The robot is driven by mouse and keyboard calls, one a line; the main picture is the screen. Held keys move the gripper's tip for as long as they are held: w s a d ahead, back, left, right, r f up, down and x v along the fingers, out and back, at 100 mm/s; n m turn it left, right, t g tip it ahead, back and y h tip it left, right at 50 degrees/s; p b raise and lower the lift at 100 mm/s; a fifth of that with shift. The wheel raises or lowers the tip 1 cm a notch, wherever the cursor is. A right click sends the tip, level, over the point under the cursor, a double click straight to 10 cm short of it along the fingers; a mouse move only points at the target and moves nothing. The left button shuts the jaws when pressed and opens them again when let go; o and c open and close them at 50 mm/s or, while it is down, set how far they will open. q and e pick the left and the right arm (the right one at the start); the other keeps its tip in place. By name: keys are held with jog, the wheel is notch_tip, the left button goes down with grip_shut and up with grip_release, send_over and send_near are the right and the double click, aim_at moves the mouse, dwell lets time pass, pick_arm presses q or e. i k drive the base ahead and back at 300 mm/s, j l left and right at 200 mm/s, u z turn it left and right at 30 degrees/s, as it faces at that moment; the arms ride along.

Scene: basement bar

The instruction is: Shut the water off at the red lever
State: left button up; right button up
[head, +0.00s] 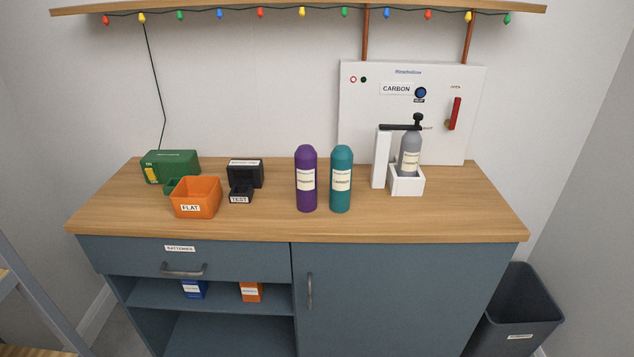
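The red lever (454,114) is on the right side of a white wall panel (360,120) behind the counter. It stands close to upright, tilted slightly, with a small label above it that looks like "OPEN". A blue round knob (420,92) sits on the panel to its left, beside a "CARBON" label. Two copper-coloured pipes (468,45) run from the panel's top up to the shelf. Neither of my grippers shows in the head view.
A grey bottle (410,155) stands in a white holder (407,187) in front of the panel, below left of the lever. Purple (306,190) and teal (341,190) bottles stand mid-counter. An orange bin (208,187) is left. The counter's right front (460,215) is clear.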

aim_at(450, 124)
jog(key=i+l+z, duration=0.25)
jog(key=i+l, duration=0.15)
jog(key=i+l+z, duration=0.25)
jog(key=i, duration=0.25)
jog(key=l, duration=0.3)
